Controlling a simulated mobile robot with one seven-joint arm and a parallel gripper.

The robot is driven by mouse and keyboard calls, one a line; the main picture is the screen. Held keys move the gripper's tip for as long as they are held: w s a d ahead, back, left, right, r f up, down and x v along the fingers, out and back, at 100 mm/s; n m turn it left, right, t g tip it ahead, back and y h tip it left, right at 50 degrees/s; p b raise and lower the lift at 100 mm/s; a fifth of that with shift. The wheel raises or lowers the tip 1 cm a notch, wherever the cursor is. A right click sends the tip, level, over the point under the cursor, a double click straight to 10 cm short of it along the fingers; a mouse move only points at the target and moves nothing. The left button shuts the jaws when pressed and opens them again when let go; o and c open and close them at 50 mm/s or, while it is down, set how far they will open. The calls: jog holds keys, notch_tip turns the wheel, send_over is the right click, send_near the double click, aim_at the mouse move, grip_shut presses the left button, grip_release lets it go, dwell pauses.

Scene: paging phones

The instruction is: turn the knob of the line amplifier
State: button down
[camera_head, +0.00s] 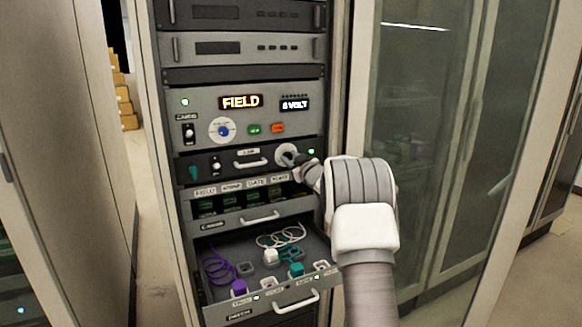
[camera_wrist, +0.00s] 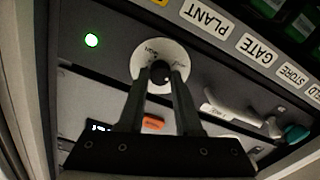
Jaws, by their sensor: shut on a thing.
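The line amplifier (camera_head: 226,166) is a dark panel in the rack, with a handle and a small label. Its knob is at the right end, on a pale round dial plate (camera_wrist: 145,55). In the wrist view the two fingers of my gripper (camera_wrist: 164,80) close on the dark knob (camera_wrist: 160,72) from both sides. The dial marks are too small to read. A green lamp (camera_wrist: 92,40) glows beside the dial.
Above is a panel with a lit FIELD display (camera_head: 241,101), a blue-centred dial (camera_head: 222,130) and coloured buttons. Below, a labelled row (camera_head: 240,187) sits over an open drawer (camera_head: 216,311) with plugs and cords. A glass-door cabinet (camera_head: 440,130) stands right.

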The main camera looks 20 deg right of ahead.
jog(key=n+b, duration=0.3)
jog(key=n, duration=0.1)
jog(key=shift+f+n+b, duration=0.2)
jog(key=shift+n+b, duration=0.1)
jog(key=shift+b, duration=0.05)
jog(key=shift+a+r+n+b, duration=0.1)
jog(key=shift+n+b, duration=1)
jog(key=shift+n, duration=0.5)
jog(key=c, duration=0.6)
grip_release()
jog(key=s, duration=1.7)
jog(key=shift+s+d+b, duration=0.25)
jog(key=shift+d+b, duration=0.05)
jog(key=shift+b, duration=0.05)
